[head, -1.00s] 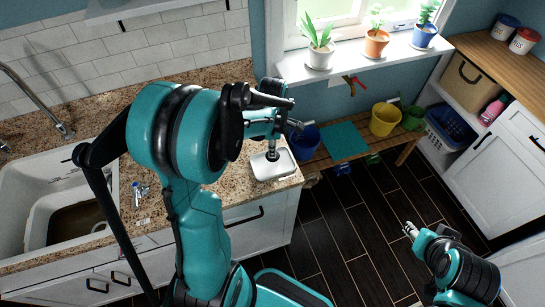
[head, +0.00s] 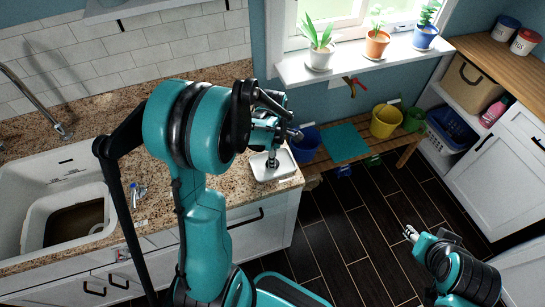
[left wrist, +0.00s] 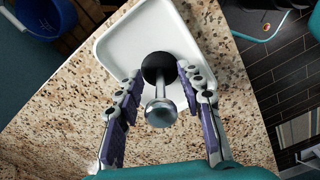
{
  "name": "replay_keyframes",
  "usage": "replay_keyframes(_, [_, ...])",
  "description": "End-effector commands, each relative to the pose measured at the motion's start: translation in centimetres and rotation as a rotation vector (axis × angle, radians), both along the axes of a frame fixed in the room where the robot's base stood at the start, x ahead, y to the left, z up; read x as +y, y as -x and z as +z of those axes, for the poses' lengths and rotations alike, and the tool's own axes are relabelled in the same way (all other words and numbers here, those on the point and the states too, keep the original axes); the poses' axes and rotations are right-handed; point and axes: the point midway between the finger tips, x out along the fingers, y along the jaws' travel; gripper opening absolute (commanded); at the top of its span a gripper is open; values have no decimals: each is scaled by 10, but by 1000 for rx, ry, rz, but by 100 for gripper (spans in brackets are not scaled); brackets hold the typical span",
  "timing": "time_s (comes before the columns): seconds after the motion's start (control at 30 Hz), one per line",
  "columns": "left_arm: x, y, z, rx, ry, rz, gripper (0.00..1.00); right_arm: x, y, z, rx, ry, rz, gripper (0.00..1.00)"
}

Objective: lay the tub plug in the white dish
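The tub plug (left wrist: 160,68), a black disc with a shiny metal knob, is in the white dish (left wrist: 112,48) in the left wrist view. It appears to rest on the dish floor, with its knob toward the camera. My left gripper (left wrist: 160,72) is open, one finger on each side of the plug, with gaps visible between fingers and plug. In the head view the dish (head: 287,168) sits at the counter's right end, with my left gripper (head: 272,160) over it; the plug is hard to make out there. My right gripper (head: 411,233) is over the floor, away from the counter; its fingers are too small to judge.
The sink (head: 38,190) is at the left of the granite counter (head: 105,105). A blue bucket (head: 305,142) and a yellow bucket (head: 385,121) are beyond the counter's right end, around a wooden bench (head: 375,152). Potted plants line the window sill. The dark floor is mostly clear.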

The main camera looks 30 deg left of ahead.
Motion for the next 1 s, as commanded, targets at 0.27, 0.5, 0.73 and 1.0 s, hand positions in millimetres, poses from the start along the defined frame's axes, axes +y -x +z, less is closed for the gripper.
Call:
replay_keyframes(0.27, [0, 0, 12, 0, 0, 0, 38, 0, 0, 7, 0, 0, 0, 40])
replay_keyframes(0.5, [0, 0, 64, 0, 0, 0, 38, 0, 0, 21, 0, 0, 0, 40])
replay_keyframes(0.73, [0, 0, 107, 0, 0, 0, 38, 0, 0, 31, 0, 0, 0, 40])
replay_keyframes(1.0, [-7, 6, 132, -30, -7, -101, 38, 0, 0, 33, 0, 0, 0, 40])
